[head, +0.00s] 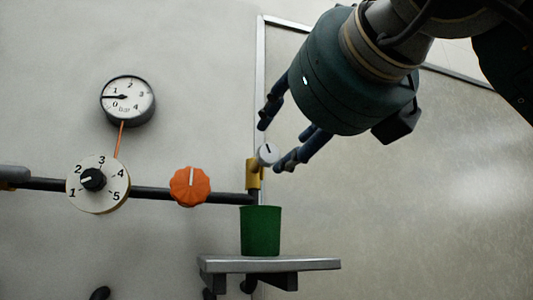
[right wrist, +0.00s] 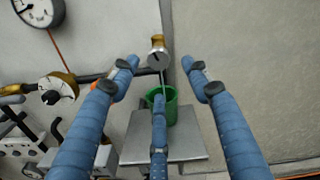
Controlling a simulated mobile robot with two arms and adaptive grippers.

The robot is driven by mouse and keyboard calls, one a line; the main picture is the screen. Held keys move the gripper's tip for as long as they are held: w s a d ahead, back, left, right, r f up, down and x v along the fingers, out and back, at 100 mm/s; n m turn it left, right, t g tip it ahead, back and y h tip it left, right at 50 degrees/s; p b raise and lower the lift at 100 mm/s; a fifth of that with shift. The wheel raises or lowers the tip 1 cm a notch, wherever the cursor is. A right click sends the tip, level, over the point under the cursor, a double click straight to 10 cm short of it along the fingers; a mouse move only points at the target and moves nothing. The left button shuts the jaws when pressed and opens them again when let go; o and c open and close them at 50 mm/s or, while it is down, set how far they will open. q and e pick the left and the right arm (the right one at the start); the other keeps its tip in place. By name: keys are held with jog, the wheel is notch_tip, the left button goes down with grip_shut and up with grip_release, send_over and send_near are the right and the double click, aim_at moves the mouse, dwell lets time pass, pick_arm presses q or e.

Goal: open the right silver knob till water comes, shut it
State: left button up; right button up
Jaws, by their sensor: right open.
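The silver knob (head: 267,153) is a small round cap with a dark mark line, on a brass fitting (head: 253,172) at the right end of the dark pipe. It also shows in the right wrist view (right wrist: 157,60), beyond the fingertips. My right gripper (head: 278,146) is open, its blue fingers spread before the knob without closing on it. A green cup (head: 261,231) stands upright below the fitting. In the right wrist view a thin pale line runs from below the knob towards the cup (right wrist: 170,113); I cannot tell if it is water. My left gripper is out of view.
A grey shelf (head: 315,264) bears the cup. Left along the pipe (head: 150,192) are an orange knob (head: 190,186) and a numbered white dial (head: 110,190). A round gauge (head: 128,101) hangs above. The wall right of the fitting is bare.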

aim_at(270, 154)
jog(key=p+x, duration=0.4)
jog(key=x, duration=0.4)
jog(key=shift+w+a, duration=0.1)
jog(key=shift+w, duration=0.15)
jog(key=shift+s, duration=0.1)
